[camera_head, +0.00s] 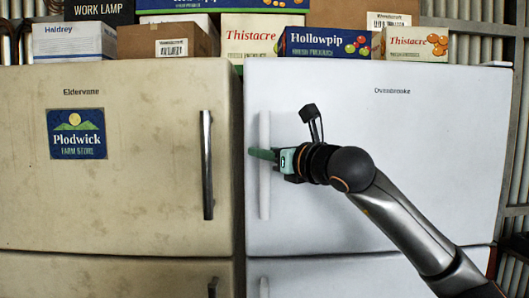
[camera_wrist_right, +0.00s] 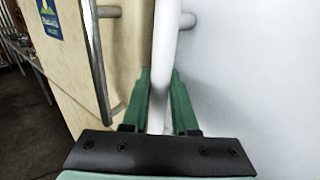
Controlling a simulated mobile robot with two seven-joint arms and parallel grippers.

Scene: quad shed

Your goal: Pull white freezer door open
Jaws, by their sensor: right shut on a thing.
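The white freezer door (camera_head: 400,165) is the upper door of the white fridge on the right in the head view. It looks closed. Its white vertical bar handle (camera_head: 264,202) runs along the door's left edge. My right gripper (camera_head: 262,154) is at the middle of this handle. In the right wrist view the white handle (camera_wrist_right: 164,60) passes between the green fingers (camera_wrist_right: 162,100), and the gripper is shut on it. The exact finger contact is partly hidden behind the handle. My left gripper is not in view.
A beige fridge (camera_head: 130,190) with a dark metal handle (camera_head: 207,165) and a blue store sign (camera_head: 77,134) stands close on the left. Boxes, such as the Hollowpip box (camera_head: 325,42), sit on top of both fridges. The white fridge's lower door (camera_head: 370,275) is below.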

